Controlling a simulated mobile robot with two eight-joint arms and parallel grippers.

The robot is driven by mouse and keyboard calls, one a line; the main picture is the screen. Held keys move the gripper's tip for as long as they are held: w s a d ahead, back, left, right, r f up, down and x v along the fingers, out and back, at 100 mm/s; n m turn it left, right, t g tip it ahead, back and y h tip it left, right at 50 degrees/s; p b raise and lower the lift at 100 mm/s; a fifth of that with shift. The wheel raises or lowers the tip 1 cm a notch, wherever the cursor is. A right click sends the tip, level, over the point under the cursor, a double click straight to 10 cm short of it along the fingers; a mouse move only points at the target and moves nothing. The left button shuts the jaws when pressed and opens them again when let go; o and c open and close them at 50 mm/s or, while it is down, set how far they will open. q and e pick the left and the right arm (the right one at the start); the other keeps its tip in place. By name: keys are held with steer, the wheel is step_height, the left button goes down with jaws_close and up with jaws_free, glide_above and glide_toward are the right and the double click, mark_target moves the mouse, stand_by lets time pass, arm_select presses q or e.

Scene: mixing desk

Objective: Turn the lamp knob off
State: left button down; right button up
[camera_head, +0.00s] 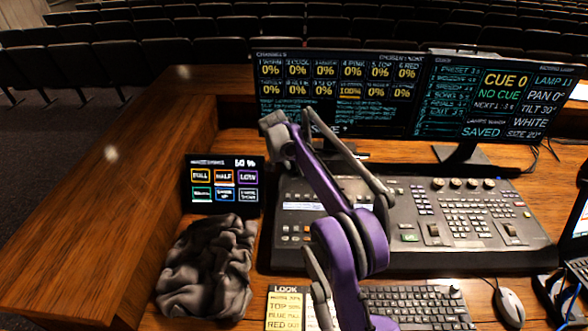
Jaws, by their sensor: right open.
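A row of several round cream-topped knobs (455,184) runs along the upper part of the dark mixing console (530,240). I cannot tell which one is the lamp knob or how it is turned. My right gripper (290,118), on a purple and grey arm, shows in front of the left part of the monitor, well to the left of the knobs. Its grey fingers are apart, with nothing visible between them. The arm hides part of the console's left half. My left gripper is out of view.
Two wide monitors (340,125) stand behind the console; the right one shows lamp and cue text. A keyboard (420,305) and mouse (510,306) are in front.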

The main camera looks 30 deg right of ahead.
steer(key=shift+f, duration=0.2)
jaws_close()
